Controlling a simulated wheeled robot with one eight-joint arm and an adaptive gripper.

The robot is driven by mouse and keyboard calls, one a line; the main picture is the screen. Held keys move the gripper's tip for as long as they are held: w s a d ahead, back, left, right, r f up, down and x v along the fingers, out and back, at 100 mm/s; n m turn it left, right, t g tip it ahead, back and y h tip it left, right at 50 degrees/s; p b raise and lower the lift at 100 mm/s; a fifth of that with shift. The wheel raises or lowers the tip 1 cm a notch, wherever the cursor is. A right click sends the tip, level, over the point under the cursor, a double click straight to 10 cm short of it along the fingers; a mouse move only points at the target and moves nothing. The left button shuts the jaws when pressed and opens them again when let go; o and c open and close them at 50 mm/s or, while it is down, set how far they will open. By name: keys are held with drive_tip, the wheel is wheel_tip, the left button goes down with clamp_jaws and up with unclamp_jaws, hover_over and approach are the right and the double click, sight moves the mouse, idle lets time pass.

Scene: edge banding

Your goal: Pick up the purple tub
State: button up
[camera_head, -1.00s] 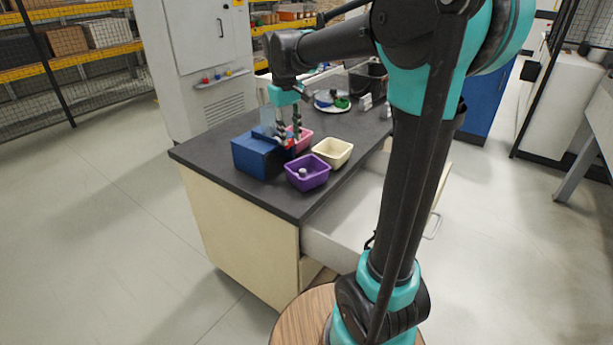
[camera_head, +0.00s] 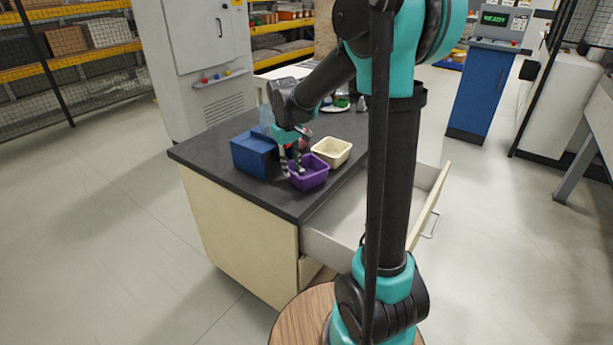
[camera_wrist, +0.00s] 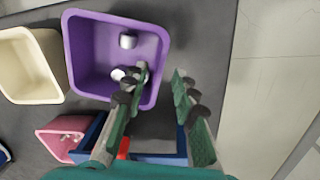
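The purple tub (camera_head: 312,176) sits upright near the front edge of the dark worktop. It shows large in the wrist view (camera_wrist: 90,63), with a white cylinder (camera_wrist: 128,41) and another small white piece (camera_wrist: 118,74) inside. My gripper (camera_head: 292,172) points down at the tub's left side in the head view. In the wrist view my gripper (camera_wrist: 161,80) is open, one finger over the tub's inside and the other outside its wall. The wall lies between the fingers. Whether either finger touches it, I cannot tell.
A cream tub (camera_head: 332,151) stands right behind the purple one. A blue box (camera_head: 252,155) stands to its left. A pink tub (camera_wrist: 62,140) shows in the wrist view. An open drawer (camera_head: 352,212) juts from the cabinet's right side. Bare worktop (camera_head: 225,180) lies at the front left.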

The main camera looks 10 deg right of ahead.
sight(294, 182)
drive_tip(key=f, duration=0.4)
drive_tip(key=shift+w+d+f, duration=0.2)
drive_tip(key=shift+w, duration=0.05)
clamp_jaws()
